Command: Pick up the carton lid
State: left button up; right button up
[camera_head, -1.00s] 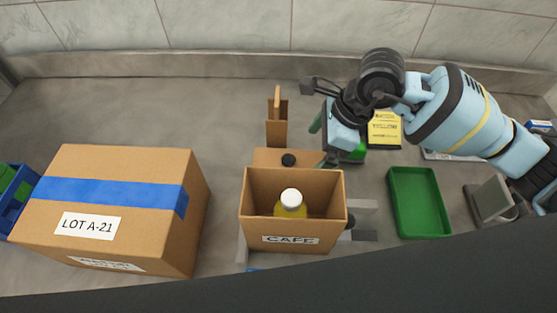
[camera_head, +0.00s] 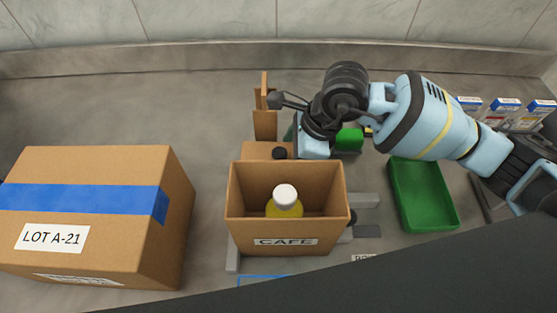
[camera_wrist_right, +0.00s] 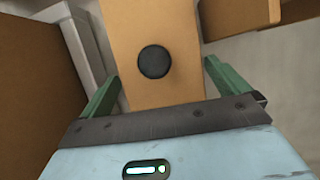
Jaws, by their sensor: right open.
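The carton lid is a flat brown panel (camera_head: 257,149) with a round black knob (camera_head: 280,153). It lies just behind the open brown carton labelled CAFE (camera_head: 240,232), which holds a yellow bottle with a white cap (camera_head: 285,197). My right gripper (camera_wrist_right: 162,70) is open and empty, over the lid. In the right wrist view its green fingers are on either side of the lid (camera_wrist_right: 140,25), with the knob (camera_wrist_right: 154,61) between them and no visible grip on it. In the head view the gripper body partly hides the lid's right end. My left gripper is not in view.
A large taped box marked LOT A-21 (camera_head: 95,235) stands at the left. A green tray (camera_head: 450,205) lies at the right. A brown upright stand (camera_head: 265,122) is behind the lid, and small boxes (camera_head: 505,106) sit at the back right.

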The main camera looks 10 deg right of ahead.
jog(key=shift+w, duration=0.1)
jog(key=shift+c, duration=0.3)
jog(key=c, duration=0.7)
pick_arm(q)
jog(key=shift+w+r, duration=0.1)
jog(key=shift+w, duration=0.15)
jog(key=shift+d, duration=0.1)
pick_arm(e)
jog(key=shift+r, duration=0.35)
notch_tip(320, 180, up, 17)
jog(key=shift+r, duration=0.1)
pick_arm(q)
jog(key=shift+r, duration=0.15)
